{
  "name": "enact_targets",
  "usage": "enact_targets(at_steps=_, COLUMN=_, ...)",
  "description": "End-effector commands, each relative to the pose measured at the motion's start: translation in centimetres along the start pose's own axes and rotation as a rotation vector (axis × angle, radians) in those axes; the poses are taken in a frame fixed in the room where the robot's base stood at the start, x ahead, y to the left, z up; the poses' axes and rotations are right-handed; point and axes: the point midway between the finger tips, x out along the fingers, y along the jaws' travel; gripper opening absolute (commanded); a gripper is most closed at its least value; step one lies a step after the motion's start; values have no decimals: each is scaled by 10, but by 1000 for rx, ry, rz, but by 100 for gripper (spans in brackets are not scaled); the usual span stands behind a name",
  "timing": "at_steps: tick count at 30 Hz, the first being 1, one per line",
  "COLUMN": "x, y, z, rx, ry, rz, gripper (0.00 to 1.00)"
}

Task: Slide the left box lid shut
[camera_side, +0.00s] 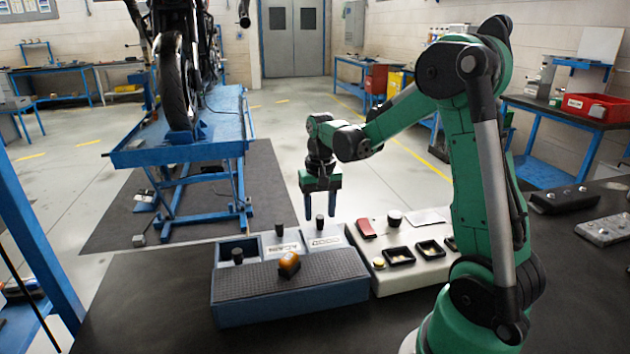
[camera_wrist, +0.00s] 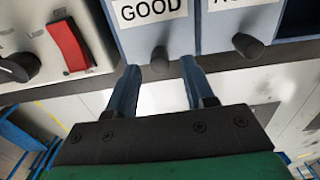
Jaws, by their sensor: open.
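A blue box (camera_side: 290,309) stands on the dark bench, with a row of lids with black knobs along its back. The GOOD lid (camera_side: 326,241), at the right, has an upright knob (camera_side: 319,222). The AGAIN lid (camera_side: 281,247) is in the middle. My gripper (camera_side: 321,206) is open, pointing down over the GOOD knob. In the wrist view, that knob (camera_wrist: 160,60) shows between my fingertips (camera_wrist: 160,70); I cannot tell whether they touch it.
An amber piece (camera_side: 289,265) lies on the box's ribbed dark top. A pale control panel (camera_side: 411,271) with a red switch (camera_side: 365,229) and a black dial (camera_side: 394,217) stands close at the right. Dark bench surface lies clear in front of the box.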

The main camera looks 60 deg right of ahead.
Motion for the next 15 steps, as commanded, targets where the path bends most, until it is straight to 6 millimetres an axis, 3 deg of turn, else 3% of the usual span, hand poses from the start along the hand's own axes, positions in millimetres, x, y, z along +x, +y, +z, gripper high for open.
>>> enact_targets(at_steps=15, x=-55, y=0, z=0, rx=0, ry=-1, rz=0, gripper=47)
